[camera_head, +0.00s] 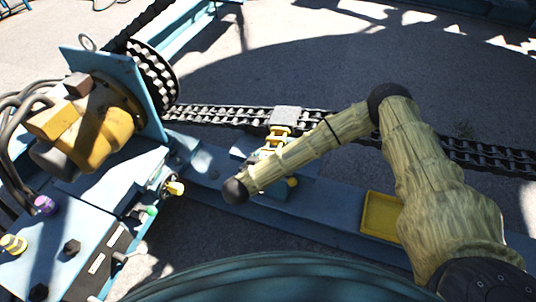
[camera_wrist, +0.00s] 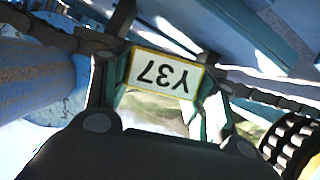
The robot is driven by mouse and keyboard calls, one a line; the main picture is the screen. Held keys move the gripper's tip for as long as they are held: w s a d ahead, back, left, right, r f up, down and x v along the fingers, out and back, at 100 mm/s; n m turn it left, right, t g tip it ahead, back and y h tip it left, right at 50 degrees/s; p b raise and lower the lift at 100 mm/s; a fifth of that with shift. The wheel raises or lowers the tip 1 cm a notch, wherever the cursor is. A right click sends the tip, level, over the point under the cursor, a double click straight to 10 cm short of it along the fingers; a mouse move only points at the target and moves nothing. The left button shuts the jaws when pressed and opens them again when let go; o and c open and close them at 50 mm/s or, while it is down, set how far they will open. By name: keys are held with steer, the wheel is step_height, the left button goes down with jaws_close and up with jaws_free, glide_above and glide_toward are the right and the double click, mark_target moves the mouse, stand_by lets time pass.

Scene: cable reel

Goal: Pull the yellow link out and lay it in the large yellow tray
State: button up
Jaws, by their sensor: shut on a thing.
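In the head view, a yellow link-like piece (camera_head: 277,134) shows in the line of the dark chain (camera_head: 230,113), just below a grey block. My sleeved arm passes in front of its lower side, and my gripper cannot be made out there. I cannot tell whether the link is still joined to the chain. The large yellow tray (camera_head: 381,215) lies on the blue beam at the right, partly behind my arm.
A yellow motor (camera_head: 95,120) and a black-and-white sprocket (camera_head: 153,75) stand at the left; the sprocket also shows in the wrist view (camera_wrist: 291,143). The grey block (camera_head: 286,115) sits over the chain. A yellow knob (camera_head: 174,188) sticks out at the left. The blue beam (camera_head: 325,208) runs below the chain.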

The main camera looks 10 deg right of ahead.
steer(key=shift+s+a+r+p, duration=0.1)
steer(key=shift+s+a+p, duration=0.7)
steer(key=shift+s, duration=0.4)
step_height(320, 180, up, 9)
steer(key=p, duration=0.8)
stand_by(0.5)
